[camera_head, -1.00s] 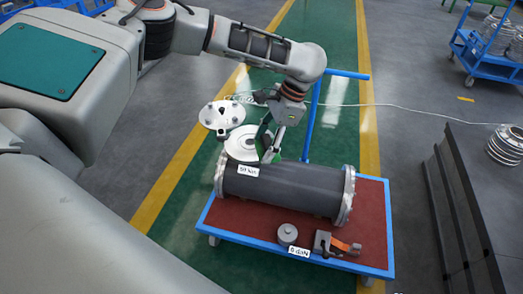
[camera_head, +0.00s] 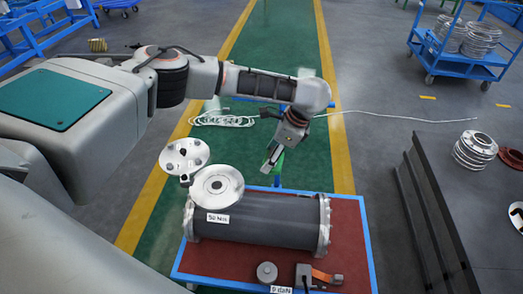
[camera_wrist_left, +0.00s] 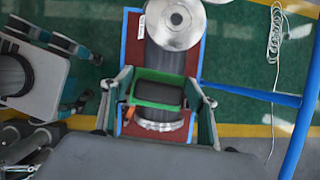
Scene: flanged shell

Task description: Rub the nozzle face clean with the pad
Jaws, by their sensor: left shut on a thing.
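The nozzle face (camera_head: 217,186) is a pale round metal flange with a grey centre, on top of the dark shell (camera_head: 265,222) near its left end. It also shows at the top of the left wrist view (camera_wrist_left: 172,20). My left gripper (camera_head: 270,164) is right of and beyond the nozzle face, apart from it. In the left wrist view my left gripper (camera_wrist_left: 160,100) is shut on the pad (camera_wrist_left: 158,93), a green-edged dark block between its fingers. The pad's underside is hidden. My right gripper does not show in the head view.
A round cover plate with holes (camera_head: 184,154) stands beside the nozzle at upper left. A grey weight (camera_head: 267,272) and an orange-strapped tool (camera_head: 318,276) lie on the red-topped cart (camera_head: 347,240). A blue handle rises behind. A dark bench (camera_head: 440,220) stands at right.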

